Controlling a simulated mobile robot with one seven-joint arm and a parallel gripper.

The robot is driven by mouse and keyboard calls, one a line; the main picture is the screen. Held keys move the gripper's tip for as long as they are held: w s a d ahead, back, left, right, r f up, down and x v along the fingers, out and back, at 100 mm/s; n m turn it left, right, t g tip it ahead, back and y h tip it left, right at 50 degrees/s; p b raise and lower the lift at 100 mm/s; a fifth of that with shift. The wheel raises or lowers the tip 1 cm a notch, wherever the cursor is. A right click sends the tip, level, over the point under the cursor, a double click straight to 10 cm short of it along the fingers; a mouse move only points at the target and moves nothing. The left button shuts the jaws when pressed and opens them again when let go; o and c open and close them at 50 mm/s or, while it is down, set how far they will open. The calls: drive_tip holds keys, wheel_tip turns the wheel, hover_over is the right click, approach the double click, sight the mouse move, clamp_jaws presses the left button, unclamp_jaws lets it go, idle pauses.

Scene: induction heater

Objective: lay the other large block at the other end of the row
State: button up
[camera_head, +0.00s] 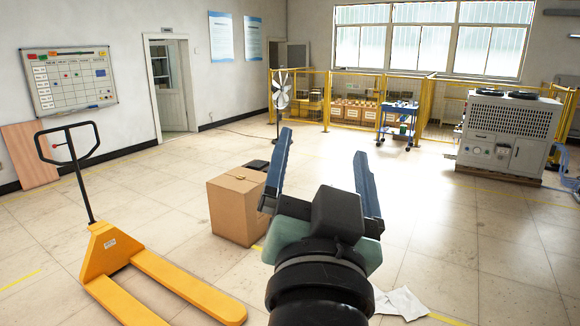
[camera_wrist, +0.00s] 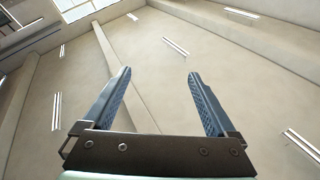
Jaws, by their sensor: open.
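My gripper (camera_head: 322,165) is raised in the middle of the head view, its two blue fingers wide apart with nothing between them. In the wrist view the open fingers (camera_wrist: 158,85) point toward the ceiling and an upper wall with windows, and the gap is empty. No large block and no row of blocks can be made out in either view.
A yellow pallet jack (camera_head: 175,287) stands at the lower left. A cardboard box (camera_head: 236,210) sits on the floor left of my gripper. White sheets (camera_head: 400,303) lie at the lower right. A grey machine (camera_head: 508,135) and blue cart (camera_head: 398,122) stand farther back.

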drive_tip(key=s+a+r+n+t+y, duration=0.2)
drive_tip(key=s+r+n+t, duration=0.3)
drive_tip(key=s+r, duration=0.4)
wheel_tip(320, 180, up, 4)
drive_tip(key=shift+s+a+r+t+y, duration=0.2)
drive_tip(key=shift+s+a+t+y, duration=0.25)
drive_tip(key=shift+a, duration=0.35)
